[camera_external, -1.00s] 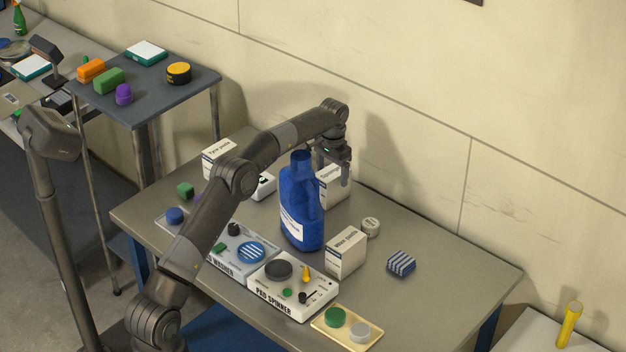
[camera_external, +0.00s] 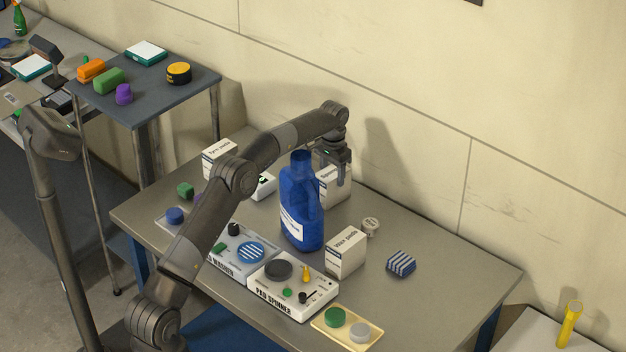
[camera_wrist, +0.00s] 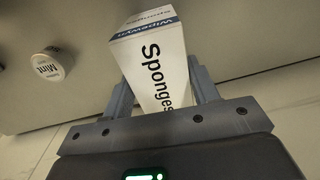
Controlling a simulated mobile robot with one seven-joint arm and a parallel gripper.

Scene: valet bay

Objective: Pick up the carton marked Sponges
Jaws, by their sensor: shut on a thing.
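The white carton marked Sponges (camera_wrist: 160,75) fills the middle of the wrist view, between the two fingers of my gripper (camera_wrist: 162,95). My gripper is shut on it. In the external view the carton (camera_external: 335,189) stands at the back of the grey table, behind the blue jug, and my gripper (camera_external: 336,172) reaches down over it. The jug hides part of the carton's left side. I cannot tell whether its base touches the table.
The blue jug (camera_external: 300,215) stands close in front of the carton. A second white carton (camera_external: 345,252), a small round tin (camera_external: 370,226) and a striped blue block (camera_external: 401,263) are nearby. Another white carton (camera_external: 219,160) stands at the back left.

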